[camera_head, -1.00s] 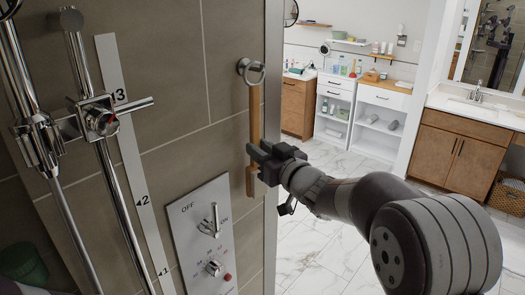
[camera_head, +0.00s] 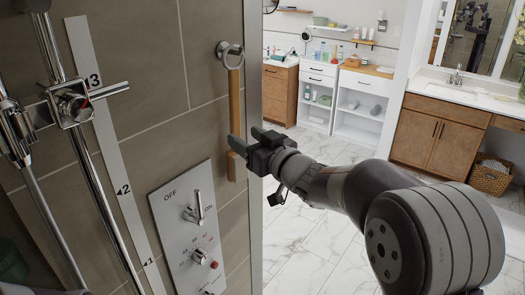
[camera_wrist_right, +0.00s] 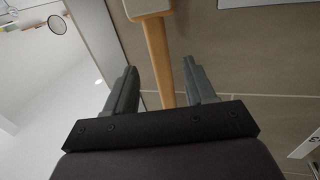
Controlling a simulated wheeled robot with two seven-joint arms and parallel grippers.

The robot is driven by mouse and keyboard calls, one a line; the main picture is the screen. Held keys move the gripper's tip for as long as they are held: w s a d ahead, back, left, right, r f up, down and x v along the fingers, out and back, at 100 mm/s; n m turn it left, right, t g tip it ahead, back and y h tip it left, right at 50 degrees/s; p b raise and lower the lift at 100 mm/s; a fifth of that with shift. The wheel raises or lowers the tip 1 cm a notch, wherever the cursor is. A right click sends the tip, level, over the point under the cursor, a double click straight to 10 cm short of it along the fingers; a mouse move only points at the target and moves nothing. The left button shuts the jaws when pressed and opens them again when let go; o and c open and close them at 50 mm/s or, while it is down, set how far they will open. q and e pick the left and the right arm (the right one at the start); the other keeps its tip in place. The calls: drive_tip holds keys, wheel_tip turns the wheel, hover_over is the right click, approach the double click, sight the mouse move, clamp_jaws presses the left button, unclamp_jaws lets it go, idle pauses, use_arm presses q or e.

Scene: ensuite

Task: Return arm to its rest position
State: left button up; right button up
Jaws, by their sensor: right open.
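A long wooden-handled item (camera_head: 234,105) hangs upright from a round metal ring (camera_head: 230,50) on the tiled wall. My right gripper (camera_head: 245,142) reaches in from the right at the lower half of the handle. Its fingers overlap the handle in the head view. In the right wrist view the handle (camera_wrist_right: 159,50) runs between the two spread fingers (camera_wrist_right: 160,72), with a gap on each side. The gripper is open and holds nothing. My left gripper is not in view.
A shower control panel (camera_head: 188,235) and a chrome valve with pipes (camera_head: 72,105) are on the wall at left. The wall ends just right of the handle. White shelves (camera_head: 360,105), a wooden vanity (camera_head: 435,138) and a basket (camera_head: 490,178) stand beyond open marble floor (camera_head: 325,235).

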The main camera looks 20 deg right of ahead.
drive_tip(key=b+v, duration=0.2)
drive_tip(key=v, duration=0.9)
drive_tip(key=d+f+m+g+h, duration=0.4)
drive_tip(key=d+f+h, duration=0.45)
drive_tip(key=f, duration=0.35)
drive_tip(key=s+a+f+g, duration=0.4)
drive_tip(key=s+f+g, duration=0.1)
drive_tip(key=s+f, duration=0.3)
drive_tip(key=s+a+f+g+y+b, duration=0.1)
drive_tip(key=s+a+f+g, duration=0.3)
drive_tip(key=s+f, duration=0.5)
wheel_tip(320, 180, down, 2)
drive_tip(key=shift+s+f+g+b, duration=0.2)
drive_tip(key=shift+g+b, duration=0.1)
drive_tip(key=shift+g, duration=0.9)
drive_tip(key=shift+a+y, duration=0.1)
drive_tip(key=shift+y, duration=0.15)
